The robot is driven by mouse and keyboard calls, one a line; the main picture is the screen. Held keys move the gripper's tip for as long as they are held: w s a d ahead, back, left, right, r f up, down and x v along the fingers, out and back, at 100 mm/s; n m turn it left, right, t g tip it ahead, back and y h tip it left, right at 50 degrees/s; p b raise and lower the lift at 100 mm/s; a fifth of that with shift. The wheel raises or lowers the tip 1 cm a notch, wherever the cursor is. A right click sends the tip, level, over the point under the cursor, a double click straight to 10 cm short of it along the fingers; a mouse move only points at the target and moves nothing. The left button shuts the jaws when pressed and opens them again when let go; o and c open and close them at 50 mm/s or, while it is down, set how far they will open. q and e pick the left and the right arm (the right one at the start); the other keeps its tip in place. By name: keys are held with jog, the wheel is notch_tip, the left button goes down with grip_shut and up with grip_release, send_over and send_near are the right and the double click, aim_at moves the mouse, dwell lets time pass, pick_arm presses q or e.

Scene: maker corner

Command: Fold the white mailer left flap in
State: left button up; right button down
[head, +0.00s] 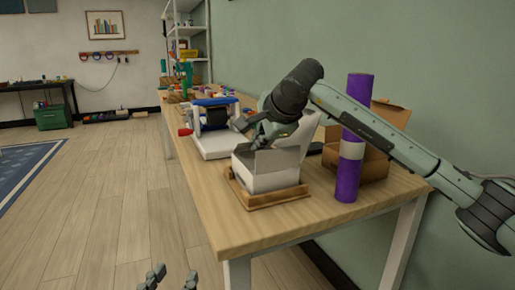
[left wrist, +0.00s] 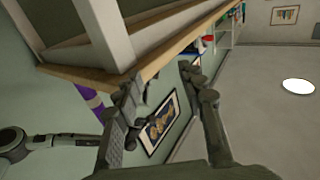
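The white mailer (head: 268,182) sits on the wooden table, in a low wooden tray (head: 277,201). Its tall lid panel (head: 307,127) stands up at the back right, and a small flap (head: 243,161) stands up at its left side. My right gripper (head: 254,137) is just above the box, close to the left flap. Whether its fingers touch the flap, and whether they are open or shut, I cannot tell. My left gripper (head: 171,279) is low beside the table, far from the mailer. In the left wrist view, its fingers (left wrist: 165,98) are spread and empty.
A purple roll (head: 350,150) with a pale band stands right of the mailer. An open cardboard box (head: 375,164) is behind it. A white-based machine with a black roll (head: 214,120) is at the left. The table edge (head: 205,220) runs between my left gripper and the mailer.

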jog(key=shift+s+f+t+b, duration=0.2)
jog(key=shift+t+b, duration=0.1)
jog(key=shift+b, duration=0.7)
jog(key=shift+r, duration=0.1)
pick_arm(q)
jog(key=s+d+r+t+h, duration=0.1)
jog(key=s+r+t+h, duration=0.1)
jog(key=r+t, duration=0.3)
notch_tip(320, 180, up, 5)
jog(key=shift+s+d+f+t+h, duration=0.2)
jog(key=shift+s+d+t+h, duration=0.1)
jog(key=shift+s, duration=0.45)
pick_arm(e)
jog(key=c, duration=1.8)
grip_release()
jog(key=v, duration=1.2)
jog(key=shift+d, duration=0.15)
